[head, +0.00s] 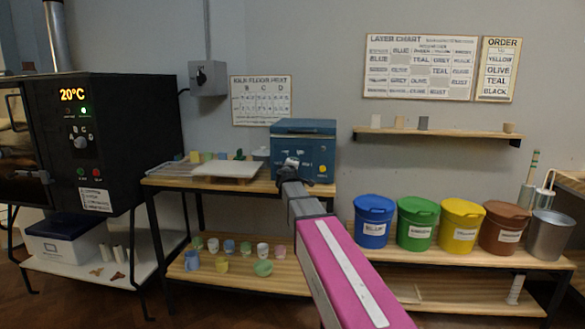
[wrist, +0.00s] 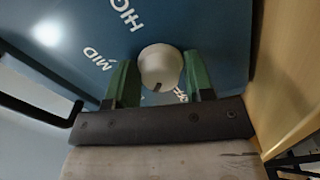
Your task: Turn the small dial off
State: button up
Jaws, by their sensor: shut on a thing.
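The small dial (wrist: 160,66) is a round pale knob on the front of a blue box (wrist: 215,30). HIGH, MID and a partly hidden OFF are lettered around it. Its dark mark points toward the bottom of the wrist view, close to the OFF lettering. My gripper (wrist: 160,80) is shut on the dial, one green finger on each side. In the head view the blue box (head: 317,136) stands on the right end of a wooden bench, and my gripper (head: 291,168) is at its front, hiding most of the dial.
A pale board (head: 225,169) lies left of the box on the bench (head: 165,182). Small cups stand on the shelf below. Blue, green, yellow and brown buckets (head: 374,221) stand to the right. A black kiln (head: 120,130) showing 20°C is at left. A grey switch box (head: 208,78) hangs on the wall.

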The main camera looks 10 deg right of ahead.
jog(key=n, duration=0.4)
jog(key=shift+n, duration=2.6)
jog(key=o, duration=0.7)
jog(key=shift+o, duration=0.2)
jog(key=v, duration=1.1)
